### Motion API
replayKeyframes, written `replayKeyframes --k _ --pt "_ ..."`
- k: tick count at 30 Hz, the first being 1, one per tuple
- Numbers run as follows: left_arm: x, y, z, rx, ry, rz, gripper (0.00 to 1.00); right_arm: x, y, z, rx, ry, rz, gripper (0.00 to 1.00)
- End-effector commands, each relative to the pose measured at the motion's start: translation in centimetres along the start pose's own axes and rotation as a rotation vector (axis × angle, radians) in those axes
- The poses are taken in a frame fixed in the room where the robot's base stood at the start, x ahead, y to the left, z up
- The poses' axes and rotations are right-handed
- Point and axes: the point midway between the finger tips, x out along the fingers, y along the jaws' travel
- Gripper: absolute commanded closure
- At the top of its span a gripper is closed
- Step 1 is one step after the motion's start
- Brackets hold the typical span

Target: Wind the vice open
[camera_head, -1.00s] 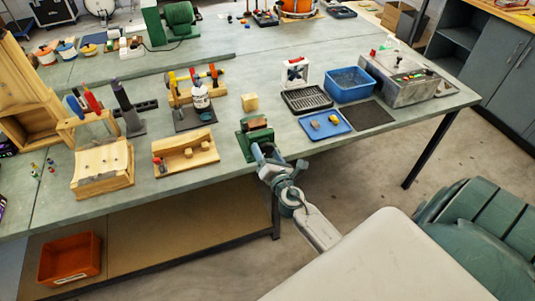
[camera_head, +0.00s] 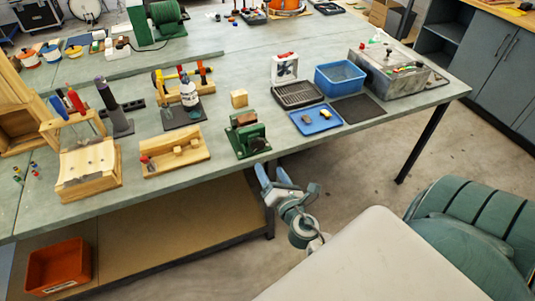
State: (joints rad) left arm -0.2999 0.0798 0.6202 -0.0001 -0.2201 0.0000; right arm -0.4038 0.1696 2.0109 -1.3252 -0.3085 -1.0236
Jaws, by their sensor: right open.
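The green vice (camera_head: 247,134) stands at the front edge of the bench, with a wooden piece showing at its jaws. Its handle cannot be made out clearly. My right gripper (camera_head: 272,172) is just in front of the bench edge, below and to the right of the vice. Its two bluish fingers are apart, with nothing seen between them. It does not touch the vice. My left gripper is not in view.
A wooden block (camera_head: 239,98) lies behind the vice. A blue tray (camera_head: 316,119) is to its right and a wooden fixture (camera_head: 174,153) to its left. An orange bin (camera_head: 58,265) sits on the lower shelf. Open floor lies right of the bench.

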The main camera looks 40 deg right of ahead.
Motion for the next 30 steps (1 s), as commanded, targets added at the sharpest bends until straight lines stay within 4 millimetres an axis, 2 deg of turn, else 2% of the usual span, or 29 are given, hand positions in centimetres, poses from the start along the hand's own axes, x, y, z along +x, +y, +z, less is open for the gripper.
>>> replayKeyframes --k 11,14,17,20,30 --pt "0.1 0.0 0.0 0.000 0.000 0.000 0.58 -0.3 0.0 0.0 0.006 0.000 0.000 0.33" --pt "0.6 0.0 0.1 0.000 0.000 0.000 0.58 -0.2 -0.1 0.0 0.076 -0.004 0.000 0.33" --pt "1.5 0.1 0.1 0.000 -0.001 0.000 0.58 0.0 -0.3 0.0 0.260 -0.012 0.000 0.33" --pt "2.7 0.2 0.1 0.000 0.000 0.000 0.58 0.2 -0.5 0.1 0.541 -0.021 0.003 0.33" --pt "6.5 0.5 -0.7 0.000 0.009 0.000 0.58 0.6 -0.7 0.2 1.601 -0.024 0.014 0.33"
